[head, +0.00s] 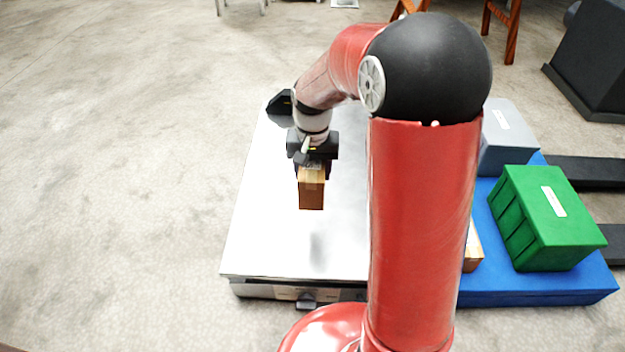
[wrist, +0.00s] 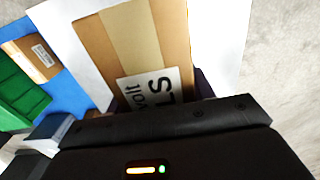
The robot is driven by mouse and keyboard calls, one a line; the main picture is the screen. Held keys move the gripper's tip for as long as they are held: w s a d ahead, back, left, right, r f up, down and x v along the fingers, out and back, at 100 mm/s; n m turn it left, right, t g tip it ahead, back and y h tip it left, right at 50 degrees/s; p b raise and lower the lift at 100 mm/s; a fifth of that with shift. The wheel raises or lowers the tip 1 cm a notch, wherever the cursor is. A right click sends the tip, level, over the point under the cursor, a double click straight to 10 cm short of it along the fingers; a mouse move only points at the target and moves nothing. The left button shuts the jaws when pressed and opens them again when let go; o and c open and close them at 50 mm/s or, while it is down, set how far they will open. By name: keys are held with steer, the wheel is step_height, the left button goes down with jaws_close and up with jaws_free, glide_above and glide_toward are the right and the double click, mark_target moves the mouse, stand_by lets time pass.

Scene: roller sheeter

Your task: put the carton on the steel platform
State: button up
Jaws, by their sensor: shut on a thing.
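The carton (head: 311,190) is a small brown box with a tape strip. My gripper (head: 313,165) is shut on its upper end and holds it over the steel platform (head: 265,230). The platform is a broad, bright, flat plate. A faint dark shadow or reflection lies on the plate below the carton, and the carton appears to hang above the surface. In the wrist view the carton (wrist: 130,45) fills the middle, with a white printed label near the jaws. The fingertips are mostly hidden there. My arm hides the platform's right part in the head view.
A blue pallet (head: 535,290) stands right of the platform. It bears a green crate (head: 545,220), a grey box (head: 505,140) and another brown carton (head: 472,250), partly hidden by my arm. A black object (head: 280,103) is at the platform's far left corner. Floor at left is clear.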

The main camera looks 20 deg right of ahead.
step_height(320, 180, down, 20)
steer(key=b, duration=0.3)
steer(key=shift+r+b, duration=0.2)
steer(key=shift+b, duration=0.15)
steer(key=shift+f, duration=0.2)
steer(key=o, duration=1.3)
steer(key=shift+r, duration=0.1)
